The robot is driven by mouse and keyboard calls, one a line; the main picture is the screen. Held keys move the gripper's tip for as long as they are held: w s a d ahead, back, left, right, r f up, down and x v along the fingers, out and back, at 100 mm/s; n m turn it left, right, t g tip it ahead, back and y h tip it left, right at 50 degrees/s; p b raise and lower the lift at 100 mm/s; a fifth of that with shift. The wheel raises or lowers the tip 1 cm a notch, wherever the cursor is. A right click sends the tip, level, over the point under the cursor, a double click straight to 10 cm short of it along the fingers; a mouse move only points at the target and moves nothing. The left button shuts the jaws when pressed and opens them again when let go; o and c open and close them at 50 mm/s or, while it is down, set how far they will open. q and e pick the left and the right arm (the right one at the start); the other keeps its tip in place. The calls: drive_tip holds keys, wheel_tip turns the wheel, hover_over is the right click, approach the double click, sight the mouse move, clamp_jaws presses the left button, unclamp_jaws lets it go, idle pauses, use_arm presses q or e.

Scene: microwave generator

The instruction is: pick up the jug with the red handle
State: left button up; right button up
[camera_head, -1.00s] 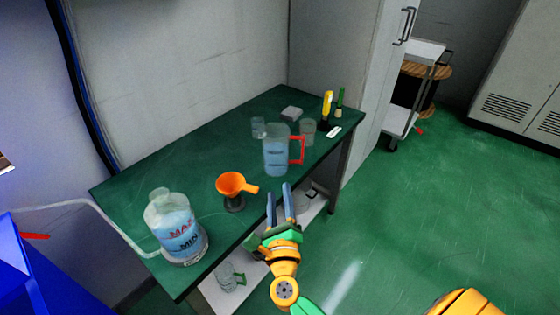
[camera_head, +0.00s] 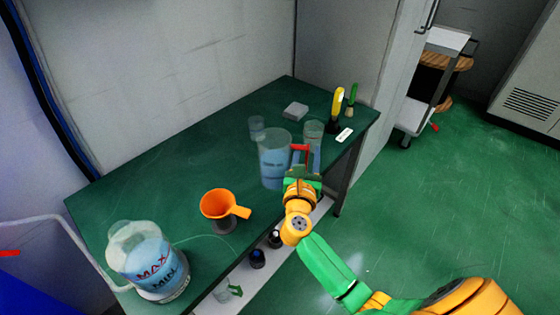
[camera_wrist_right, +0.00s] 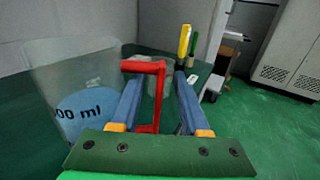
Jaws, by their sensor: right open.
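The jug (camera_head: 272,160) is clear with blue marking and stands upright on the green table; its red handle (camera_head: 300,147) faces right. In the right wrist view the jug (camera_wrist_right: 75,90) fills the left side, with "00 ml" visible. My right gripper (camera_head: 303,157) is at the handle, partly hiding it and the jug's right side in the head view. In the right wrist view its two blue fingers (camera_wrist_right: 157,92) are apart, with the red handle (camera_wrist_right: 160,98) showing between them. I cannot tell whether either finger touches it. My left gripper is not in view.
The green table (camera_head: 175,175) also holds an orange funnel (camera_head: 222,204), a large MAX/MIN container (camera_head: 148,260), clear beakers (camera_head: 313,131) and yellow (camera_head: 337,101) and green (camera_head: 351,97) handled tools behind the jug. A shelf with small items is below.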

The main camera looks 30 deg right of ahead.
clamp_jaws()
drive_tip(key=shift+r, duration=0.1)
idle(1.3)
